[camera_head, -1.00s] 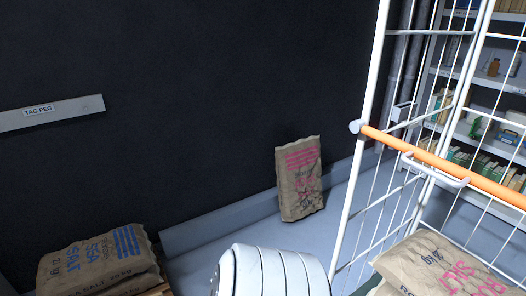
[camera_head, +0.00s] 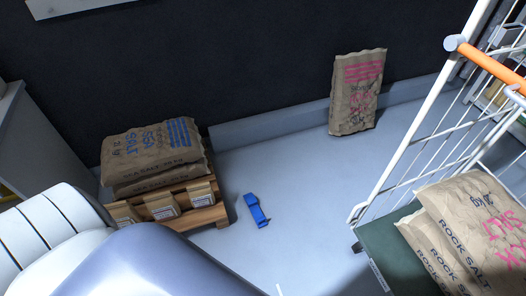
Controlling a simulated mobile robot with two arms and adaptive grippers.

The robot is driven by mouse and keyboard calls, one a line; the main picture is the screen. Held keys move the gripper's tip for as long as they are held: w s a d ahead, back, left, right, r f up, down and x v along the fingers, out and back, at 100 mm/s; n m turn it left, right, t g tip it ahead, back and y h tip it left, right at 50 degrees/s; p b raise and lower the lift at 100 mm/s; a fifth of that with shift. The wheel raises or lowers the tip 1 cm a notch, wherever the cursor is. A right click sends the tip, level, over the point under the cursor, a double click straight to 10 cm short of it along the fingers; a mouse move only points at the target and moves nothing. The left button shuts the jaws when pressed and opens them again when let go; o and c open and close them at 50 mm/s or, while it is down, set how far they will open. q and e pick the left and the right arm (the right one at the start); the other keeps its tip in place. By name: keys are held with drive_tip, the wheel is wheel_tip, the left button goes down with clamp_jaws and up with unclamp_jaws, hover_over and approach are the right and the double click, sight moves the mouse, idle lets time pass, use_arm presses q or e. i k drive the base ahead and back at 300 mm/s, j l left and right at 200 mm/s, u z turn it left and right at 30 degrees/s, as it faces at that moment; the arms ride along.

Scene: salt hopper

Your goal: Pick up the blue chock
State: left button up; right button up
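The blue chock (camera_head: 257,211) lies on the grey floor in the camera_head view, just right of a low wooden pallet, with a small gap between them. It is fully in view and nothing covers it. White and grey links of my own arm fill the lower left. Neither of my grippers shows, so I cannot see whether they hold anything.
Sea salt sacks (camera_head: 150,150) lie stacked on the wooden pallet (camera_head: 208,215). A paper sack (camera_head: 357,92) stands against the dark wall. On the right, a white wire cage trolley (camera_head: 420,135) with an orange bar holds rock salt sacks (camera_head: 462,235).

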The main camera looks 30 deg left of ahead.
sight(252, 202)
drive_tip(key=u, duration=1.1)
drive_tip(key=z, duration=2.55)
drive_tip(key=u, duration=2.55)
